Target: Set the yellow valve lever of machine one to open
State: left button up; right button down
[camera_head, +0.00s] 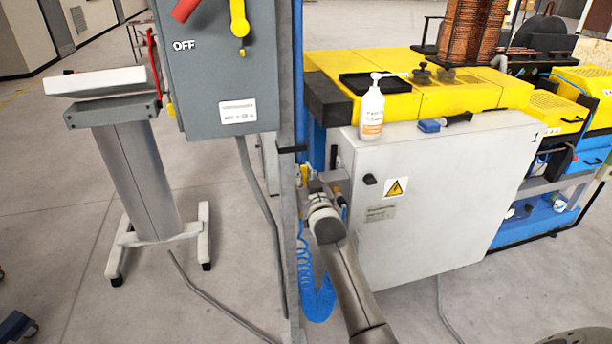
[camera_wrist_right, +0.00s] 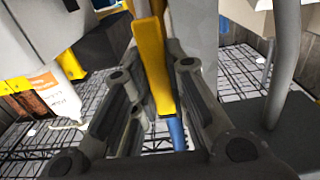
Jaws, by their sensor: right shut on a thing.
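The yellow valve lever (camera_wrist_right: 152,58) stands between the two fingers of my right gripper (camera_wrist_right: 156,72) in the right wrist view. The lever is long, flat and slightly tilted, with a short blue piece (camera_wrist_right: 177,132) below it. In the head view my right gripper (camera_head: 313,186) is at the grey post beside the white cabinet. A small yellow part (camera_head: 304,173) shows there; the gripper hides most of the valve. My right gripper is shut on the lever. My left gripper is not in view.
The white cabinet (camera_head: 440,215) stands close right of my right gripper, with a white bottle (camera_head: 370,110) on top. A grey switch box (camera_head: 222,75) marked OFF hangs above left. A coiled blue hose (camera_head: 318,295) hangs below.

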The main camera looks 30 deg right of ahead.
jog(key=shift+f, duration=0.15)
jog(key=c, duration=1.4)
grip_release()
jog(key=shift+a, duration=0.1)
jog(key=v, duration=1.2)
jog(key=shift+s, duration=0.1)
